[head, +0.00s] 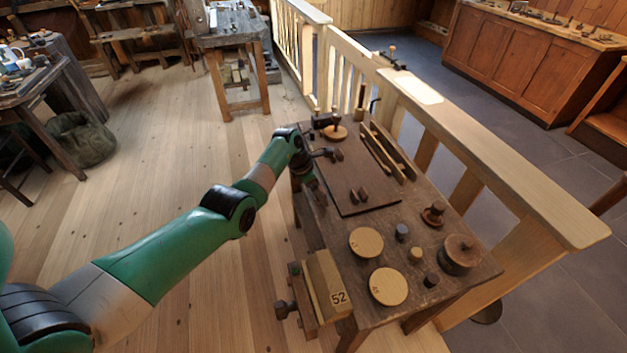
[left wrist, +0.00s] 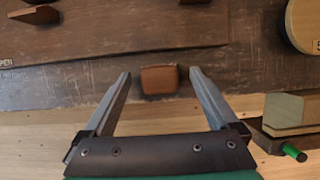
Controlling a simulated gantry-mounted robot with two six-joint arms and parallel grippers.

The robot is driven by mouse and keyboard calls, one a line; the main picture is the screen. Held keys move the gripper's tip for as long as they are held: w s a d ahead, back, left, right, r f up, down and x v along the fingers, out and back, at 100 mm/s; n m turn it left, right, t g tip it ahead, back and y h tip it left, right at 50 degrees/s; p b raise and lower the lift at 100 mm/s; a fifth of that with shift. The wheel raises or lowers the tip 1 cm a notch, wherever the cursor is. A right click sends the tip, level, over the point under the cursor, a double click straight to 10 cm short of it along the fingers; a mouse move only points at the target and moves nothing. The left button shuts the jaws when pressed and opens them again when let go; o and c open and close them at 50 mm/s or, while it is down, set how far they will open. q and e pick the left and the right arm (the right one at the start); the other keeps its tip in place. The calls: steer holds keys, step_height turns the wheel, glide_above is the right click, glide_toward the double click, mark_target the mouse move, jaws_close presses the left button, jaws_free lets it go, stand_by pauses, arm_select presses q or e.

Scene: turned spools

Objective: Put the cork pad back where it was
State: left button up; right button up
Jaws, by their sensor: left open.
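My left gripper (head: 318,190) is open at the left edge of the workbench; it also shows in the left wrist view (left wrist: 160,73). A small brown block (left wrist: 159,80), possibly the cork pad, sits on the bench edge between the two fingertips, with a gap on each side. In the head view my gripper hides it. Two round tan discs (head: 366,242) (head: 388,286) lie flat on the near half of the bench. I cannot tell for certain which thing is the cork pad. My right gripper is not in view.
A dark flat board (head: 360,180) with two small wedges lies behind the discs. Turned pieces and a round pot (head: 459,254) stand at the right. A vise with a wooden block marked 52 (head: 327,287) projects at the front left. A railing (head: 480,150) runs along the far side.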

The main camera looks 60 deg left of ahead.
arm_select(q)
steer(key=p+v, duration=0.6)
steer(key=v, duration=0.5)
steer(key=shift+r, duration=0.25)
steer(key=shift+s, duration=0.1)
